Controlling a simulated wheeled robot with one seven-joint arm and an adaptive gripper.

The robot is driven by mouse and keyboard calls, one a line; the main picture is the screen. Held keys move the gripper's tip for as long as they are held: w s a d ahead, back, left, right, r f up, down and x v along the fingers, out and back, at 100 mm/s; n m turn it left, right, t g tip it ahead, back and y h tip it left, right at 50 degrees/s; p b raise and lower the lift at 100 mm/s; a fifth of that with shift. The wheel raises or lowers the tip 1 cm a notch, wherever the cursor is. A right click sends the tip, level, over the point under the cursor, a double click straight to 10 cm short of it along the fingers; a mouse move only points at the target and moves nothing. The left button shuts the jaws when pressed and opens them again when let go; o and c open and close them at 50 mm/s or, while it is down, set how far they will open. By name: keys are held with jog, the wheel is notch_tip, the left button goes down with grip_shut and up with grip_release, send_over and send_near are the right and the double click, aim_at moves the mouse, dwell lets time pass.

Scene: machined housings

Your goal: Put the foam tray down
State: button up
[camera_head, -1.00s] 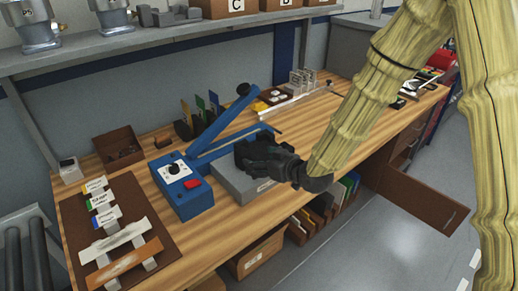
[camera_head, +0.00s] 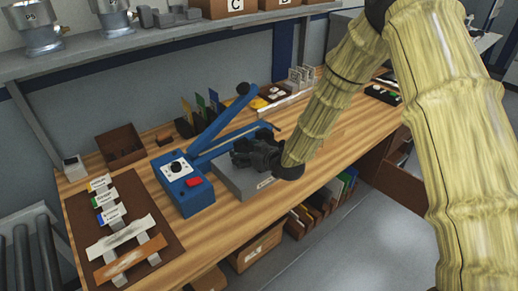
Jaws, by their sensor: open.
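A grey slab-like tray (camera_head: 231,182) with a small pale label on its front side lies flat on the wooden bench, right of a blue device. It looks like the foam tray, though its top is partly hidden by my gripper. My black gripper (camera_head: 243,153) is open at the tray's upper right part. I cannot tell whether the fingers touch it.
The blue sealer-like device (camera_head: 186,187) with a raised arm stands close left of the tray. A brown mat (camera_head: 161,226) with labelled strips and an open brown box (camera_head: 119,146) are further left. Bare wooden bench (camera_head: 238,210) runs along the front edge.

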jog(key=shift+w+a+f, duration=0.1)
jog(key=shift+w+a, duration=0.25)
jog(key=shift+a, duration=0.05)
jog(key=shift+f, duration=0.1)
jog(key=c, duration=1.2)
jog(key=shift+r, duration=0.2)
